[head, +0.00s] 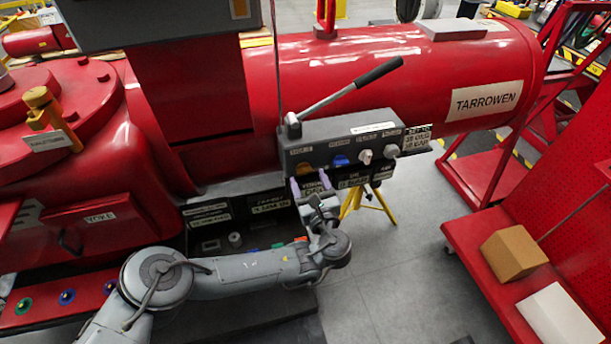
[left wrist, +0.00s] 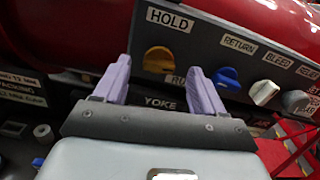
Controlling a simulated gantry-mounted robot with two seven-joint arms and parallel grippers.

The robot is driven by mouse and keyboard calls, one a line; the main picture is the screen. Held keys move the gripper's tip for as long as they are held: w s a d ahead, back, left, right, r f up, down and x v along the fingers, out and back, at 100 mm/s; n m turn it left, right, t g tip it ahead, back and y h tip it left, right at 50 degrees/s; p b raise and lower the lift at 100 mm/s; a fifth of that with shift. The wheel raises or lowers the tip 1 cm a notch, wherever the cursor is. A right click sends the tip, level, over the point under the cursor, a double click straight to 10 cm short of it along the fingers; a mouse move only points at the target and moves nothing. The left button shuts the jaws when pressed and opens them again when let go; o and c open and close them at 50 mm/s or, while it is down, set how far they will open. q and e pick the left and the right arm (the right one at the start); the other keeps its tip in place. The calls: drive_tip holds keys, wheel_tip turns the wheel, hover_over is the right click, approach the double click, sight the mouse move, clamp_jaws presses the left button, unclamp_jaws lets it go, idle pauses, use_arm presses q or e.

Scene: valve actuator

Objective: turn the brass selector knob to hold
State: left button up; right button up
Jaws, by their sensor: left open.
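The brass selector knob (left wrist: 159,60) is on the face of the grey valve block, below a HOLD label (left wrist: 171,19). A second label (left wrist: 171,79) under the knob is partly hidden by a finger. Which way the knob points I cannot tell clearly. In the head view the knob (head: 304,169) shows small above the fingertips. My left gripper (head: 310,183) is open, and its two lilac fingers reach up toward the block. In the left wrist view the fingertips stand left and right of the knob with gaps; I see no contact.
A blue knob (left wrist: 226,79) sits just right of the right finger, with a white knob (left wrist: 264,92) and a grey knob (left wrist: 295,101) beyond. A long black-handled lever (head: 379,72) rises from the block. A yellow tripod (head: 365,203) stands below.

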sight(303, 167)
use_arm(q)
drive_tip(key=shift+b+x, duration=0.35)
drive_tip(key=shift+x, duration=1.4)
drive_tip(key=c, duration=1.1)
drive_tip(key=shift+o, duration=0.2)
